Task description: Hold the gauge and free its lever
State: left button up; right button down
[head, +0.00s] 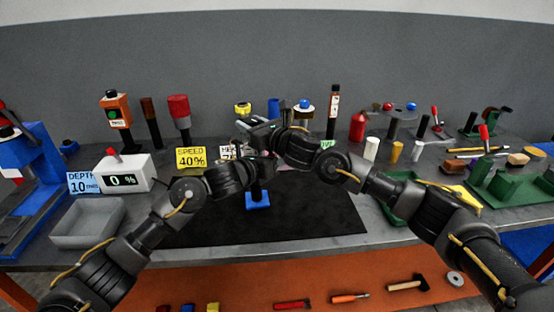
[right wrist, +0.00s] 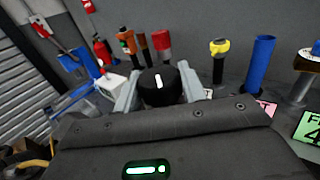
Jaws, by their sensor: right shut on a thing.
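My right gripper (head: 250,129) reaches in over the middle of the bench. In the right wrist view its two grey fingers (right wrist: 158,74) are shut on either side of a round black knob (right wrist: 158,88) with a white mark. This may be the gauge's dial. A blue base (head: 258,200) stands on the black mat below the arms. My left arm comes in low to the same place; its gripper (head: 262,166) is largely hidden, and I cannot see its fingers. I cannot make out the lever.
A white box reading 0 % (head: 125,173) and a grey tray (head: 88,222) stand at left. A yellow SPEED 40% card (head: 190,158) is behind my left arm. Several posts and knobs line the back. The black mat (head: 310,222) is clear in front.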

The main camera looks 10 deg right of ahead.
pick_arm(q)
jog(key=shift+a, duration=0.15)
pick_arm(e)
jog(key=shift+f, duration=0.15)
pick_arm(q)
jog(key=v, duration=1.2)
pick_arm(e)
jog(key=shift+d, duration=0.1)
pick_arm(q)
jog(key=shift+s+d, duration=0.1)
jog(key=shift+d, duration=0.1)
